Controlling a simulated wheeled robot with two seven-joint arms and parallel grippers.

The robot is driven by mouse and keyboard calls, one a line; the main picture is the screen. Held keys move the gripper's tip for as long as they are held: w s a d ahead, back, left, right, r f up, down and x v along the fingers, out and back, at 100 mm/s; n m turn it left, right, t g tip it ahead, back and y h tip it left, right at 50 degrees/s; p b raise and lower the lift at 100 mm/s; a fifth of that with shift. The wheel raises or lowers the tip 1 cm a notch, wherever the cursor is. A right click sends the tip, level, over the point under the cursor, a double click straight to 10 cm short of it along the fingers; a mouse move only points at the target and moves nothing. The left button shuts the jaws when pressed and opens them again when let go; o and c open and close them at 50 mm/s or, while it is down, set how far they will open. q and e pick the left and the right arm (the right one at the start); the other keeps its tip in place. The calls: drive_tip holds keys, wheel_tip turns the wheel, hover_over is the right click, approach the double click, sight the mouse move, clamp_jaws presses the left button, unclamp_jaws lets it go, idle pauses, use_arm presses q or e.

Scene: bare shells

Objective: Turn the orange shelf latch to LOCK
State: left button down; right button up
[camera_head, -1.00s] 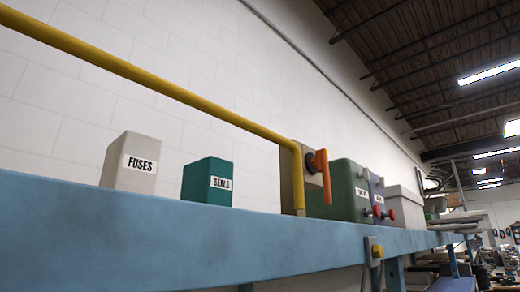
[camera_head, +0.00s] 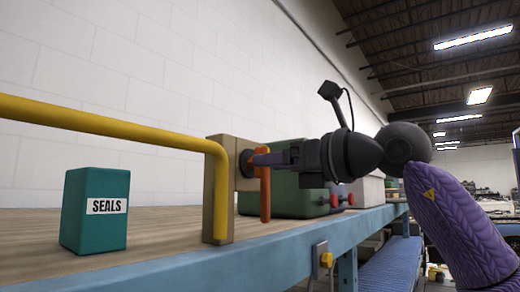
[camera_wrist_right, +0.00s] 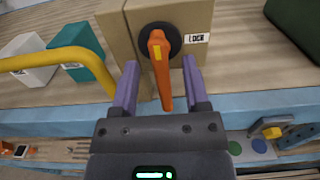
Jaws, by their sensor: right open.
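The orange latch handle (camera_head: 265,195) hangs downward from a dark round hub on a wooden block (camera_head: 218,192) on the shelf. In the right wrist view the handle (camera_wrist_right: 160,68) points toward me, and a label reading LOCK (camera_wrist_right: 196,38) sits right of the hub. My right gripper (camera_head: 262,158) comes in from the right at the latch. In the wrist view its purple fingers (camera_wrist_right: 160,75) are open, one on each side of the handle, with gaps visible. Fingertip depth is hard to judge. My left gripper is out of view.
A yellow rail (camera_head: 110,122) runs along the front and bends down beside the block. A teal SEALS box (camera_head: 90,215) stands left. A green box (camera_head: 290,195) with red knobs is behind my right gripper. A blue beam (camera_head: 230,262) edges the shelf.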

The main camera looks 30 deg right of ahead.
drive_tip(key=shift+p+x, duration=0.3)
drive_tip(key=shift+x, duration=0.85)
clamp_jaws()
idle(0.5)
